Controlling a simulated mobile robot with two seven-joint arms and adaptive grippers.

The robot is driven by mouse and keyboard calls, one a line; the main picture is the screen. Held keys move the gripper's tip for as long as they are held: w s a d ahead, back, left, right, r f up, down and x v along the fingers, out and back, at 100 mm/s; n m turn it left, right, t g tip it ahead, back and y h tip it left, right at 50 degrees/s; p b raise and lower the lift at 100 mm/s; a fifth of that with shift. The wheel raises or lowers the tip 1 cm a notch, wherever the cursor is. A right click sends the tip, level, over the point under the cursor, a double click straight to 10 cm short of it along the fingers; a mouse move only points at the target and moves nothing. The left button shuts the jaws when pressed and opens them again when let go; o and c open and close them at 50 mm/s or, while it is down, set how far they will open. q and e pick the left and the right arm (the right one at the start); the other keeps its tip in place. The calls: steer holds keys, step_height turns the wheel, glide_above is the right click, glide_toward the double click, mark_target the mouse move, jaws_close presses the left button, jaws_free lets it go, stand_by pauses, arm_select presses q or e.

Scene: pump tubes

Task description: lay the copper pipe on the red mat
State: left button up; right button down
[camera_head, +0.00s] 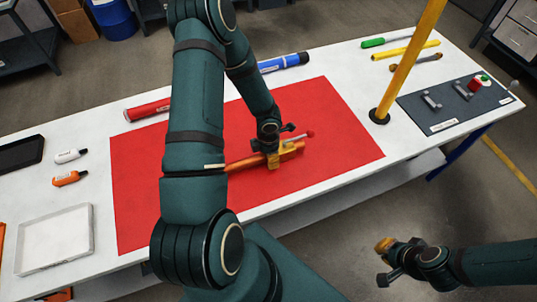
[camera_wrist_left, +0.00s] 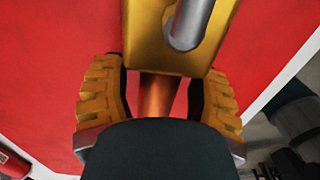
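The copper pipe (camera_head: 243,163) lies low over or on the red mat (camera_head: 140,200), and part of it is hidden behind my left arm. In the left wrist view the pipe (camera_wrist_left: 157,95) runs between the fingers of my left gripper (camera_wrist_left: 160,100), with red showing on both sides of it. The fingers stand apart around the pipe. In the head view my left gripper (camera_head: 273,155) is at the pipe's right part. A brass-coloured body (camera_wrist_left: 170,35) with a grey rod is just beyond the fingers. My right gripper (camera_head: 385,247) is off the table, lower right; its opening is unclear.
A red-tipped lever (camera_head: 310,134) shows beside the left gripper. A yellow post (camera_head: 405,65) stands right of the mat. A red tube (camera_head: 147,110), a blue tube (camera_head: 284,62), a white tray (camera_head: 55,238) and a dark tool board (camera_head: 450,108) lie around the mat.

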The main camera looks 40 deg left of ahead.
arm_select(q)
step_height(320, 180, up, 10)
steer(key=p, duration=0.4)
steer(key=shift+r, duration=0.1)
steer(key=s+d+m+t+h, duration=0.1)
steer(key=s+d+m+h, duration=0.1)
steer(key=d+m, duration=1)
steer(key=s+d+m+t+h+p, duration=0.1)
steer(key=s+d+m, duration=0.2)
steer(key=d+m, duration=0.9)
steer(key=m, duration=0.4)
steer(key=shift+f+m+h, duration=0.2)
steer(key=shift+m+h, duration=0.1)
steer(key=shift+h, duration=0.1)
